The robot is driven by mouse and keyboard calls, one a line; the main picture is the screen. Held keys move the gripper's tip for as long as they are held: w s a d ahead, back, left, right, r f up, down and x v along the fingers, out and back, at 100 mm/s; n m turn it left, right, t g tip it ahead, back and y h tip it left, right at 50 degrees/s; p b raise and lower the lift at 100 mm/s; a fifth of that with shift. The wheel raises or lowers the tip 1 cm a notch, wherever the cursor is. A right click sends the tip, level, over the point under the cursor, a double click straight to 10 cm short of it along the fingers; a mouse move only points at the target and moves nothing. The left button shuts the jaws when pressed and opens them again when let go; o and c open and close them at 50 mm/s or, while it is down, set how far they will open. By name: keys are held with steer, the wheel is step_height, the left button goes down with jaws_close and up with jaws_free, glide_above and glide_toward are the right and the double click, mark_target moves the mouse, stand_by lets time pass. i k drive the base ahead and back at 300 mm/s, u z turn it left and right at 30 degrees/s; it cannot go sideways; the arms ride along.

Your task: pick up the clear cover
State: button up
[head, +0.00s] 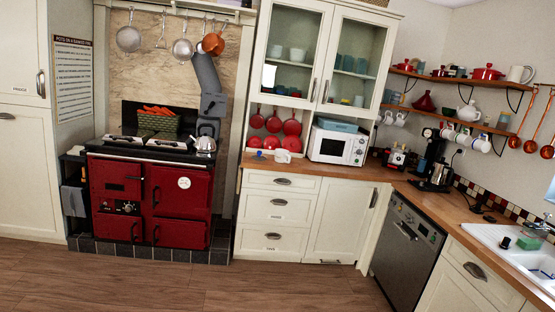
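I cannot make out a clear cover anywhere in the head view. It may be hidden, out of view or too small to tell. My gripper does not show in this view, so I cannot see its fingers or anything held in them.
A red range stove (150,190) with a kettle (204,140) and a basket of carrots (158,122) stands left. A wooden counter (310,168) carries a white microwave (338,146) and a white mug (282,156). A sink (515,250) is at right. The wooden floor (200,285) in front is clear.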

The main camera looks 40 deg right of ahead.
mark_target(258, 157)
steer(key=z, duration=0.85)
steer(key=i, duration=4.35)
steer(key=u, duration=1.25)
